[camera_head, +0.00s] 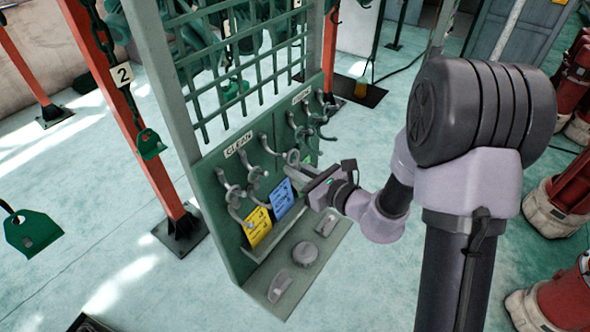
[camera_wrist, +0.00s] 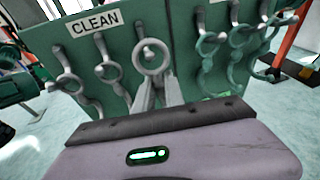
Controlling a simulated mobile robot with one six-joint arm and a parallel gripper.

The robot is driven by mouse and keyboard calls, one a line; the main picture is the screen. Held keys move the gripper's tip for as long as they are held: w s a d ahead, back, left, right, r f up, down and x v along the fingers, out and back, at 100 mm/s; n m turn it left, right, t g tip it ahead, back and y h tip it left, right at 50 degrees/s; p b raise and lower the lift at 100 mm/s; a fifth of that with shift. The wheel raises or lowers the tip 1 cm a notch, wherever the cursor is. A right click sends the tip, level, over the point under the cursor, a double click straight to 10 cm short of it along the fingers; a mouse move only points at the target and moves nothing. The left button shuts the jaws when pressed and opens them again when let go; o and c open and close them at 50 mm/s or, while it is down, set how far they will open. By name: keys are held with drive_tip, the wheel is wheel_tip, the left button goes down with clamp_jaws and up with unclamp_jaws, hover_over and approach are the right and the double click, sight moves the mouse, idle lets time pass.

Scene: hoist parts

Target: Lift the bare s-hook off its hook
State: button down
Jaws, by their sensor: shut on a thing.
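The bare s-hook (camera_head: 293,157) is grey and carries no tag. It is at the right end of the row under the CLEAN label (camera_head: 238,145) on the green board (camera_head: 222,163). In the wrist view the s-hook (camera_wrist: 151,58) shows a round upper loop around a peg end in front of the board. My gripper (camera_head: 304,166) reaches in from the right. In the wrist view its fingers (camera_wrist: 158,92) are closed on the s-hook just below the loop. The fingers hide the lower part, and I cannot tell whether the loop is clear of its hook.
Left of it, other hooks (camera_wrist: 68,82) hang on the board, with a yellow tag (camera_head: 258,227) and a blue tag (camera_head: 282,199) below. Several more hooks (camera_wrist: 210,45) hang to the right. A grey base shelf (camera_head: 305,254) lies below, and an orange post (camera_head: 135,105) stands left.

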drive_tip(key=s+d+f+b, duration=0.2)
drive_tip(key=s+d+b, duration=0.2)
drive_tip(key=s+d, duration=0.2)
drive_tip(key=d, duration=0.2)
drive_tip(key=shift+s+d, duration=0.3)
drive_tip(key=shift+s, duration=0.05)
wheel_tip(320, 180, down, 37)
drive_tip(key=d+m+t+h+b, duration=0.1)
drive_tip(key=d+m+h+b, duration=0.1)
drive_tip(key=b, duration=2.8)
drive_tip(key=shift+d+f+t+h, duration=0.15)
drive_tip(key=shift+d+t+h, duration=0.15)
drive_tip(key=shift+d+t, duration=0.1)
